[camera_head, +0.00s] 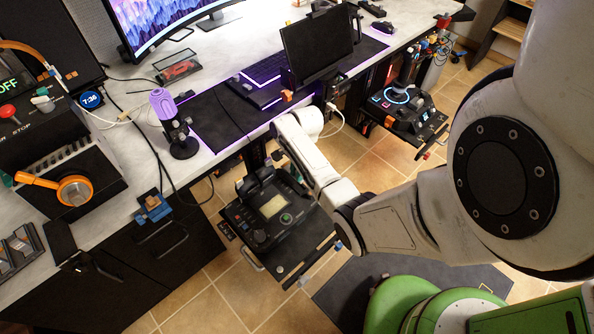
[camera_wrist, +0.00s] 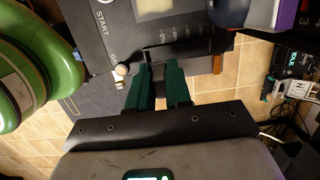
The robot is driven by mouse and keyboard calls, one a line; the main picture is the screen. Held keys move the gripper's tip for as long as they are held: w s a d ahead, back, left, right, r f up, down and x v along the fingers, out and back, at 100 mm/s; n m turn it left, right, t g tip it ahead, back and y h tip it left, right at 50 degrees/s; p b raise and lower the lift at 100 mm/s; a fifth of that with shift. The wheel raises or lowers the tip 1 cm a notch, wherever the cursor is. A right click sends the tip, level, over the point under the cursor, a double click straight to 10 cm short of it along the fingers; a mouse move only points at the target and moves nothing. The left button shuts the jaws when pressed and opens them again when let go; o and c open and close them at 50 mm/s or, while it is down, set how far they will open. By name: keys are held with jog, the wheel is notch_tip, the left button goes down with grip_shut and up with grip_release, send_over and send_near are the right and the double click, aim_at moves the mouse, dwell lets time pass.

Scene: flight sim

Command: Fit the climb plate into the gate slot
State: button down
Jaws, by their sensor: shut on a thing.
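My gripper (camera_wrist: 158,75) shows in the wrist view with its two green fingers close together. They are shut on a thin dark piece at their tips, seemingly the climb plate; its outline is hard to make out. The fingertips lie close beside the edge of a black console (camera_wrist: 128,25) marked START. A dark bar (camera_wrist: 190,49) runs along that edge, with an orange end piece at its right. I cannot tell which opening is the gate slot. In the head view the console (camera_head: 240,215) stands below the desk, and my arm hides my gripper.
The desk (camera_head: 215,60) carries a purple microphone (camera_head: 162,103) and a dark monitor (camera_head: 317,46). A joystick unit (camera_head: 408,112) stands to the right of the console. Tiled floor (camera_head: 215,300) is free in front of the desk. A dark mat (camera_head: 345,290) lies near my green base.

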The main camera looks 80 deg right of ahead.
jog(key=shift+r+p, duration=0.1)
jog(key=shift+p, duration=0.2)
jog(key=shift+f+b, duration=1.95)
jog(key=shift+f, duration=1)
jog(key=c, duration=1)
grip_release()
jog(key=shift+o, duration=0.2)
jog(key=r, duration=0.3)
jog(key=d+r+p, duration=0.1)
jog(key=r, duration=0.3)
jog(key=s+r, duration=0.1)
jog(key=r, duration=0.2)
jog(key=shift+d+r+p, duration=0.15)
jog(key=shift+r+p, duration=0.15)
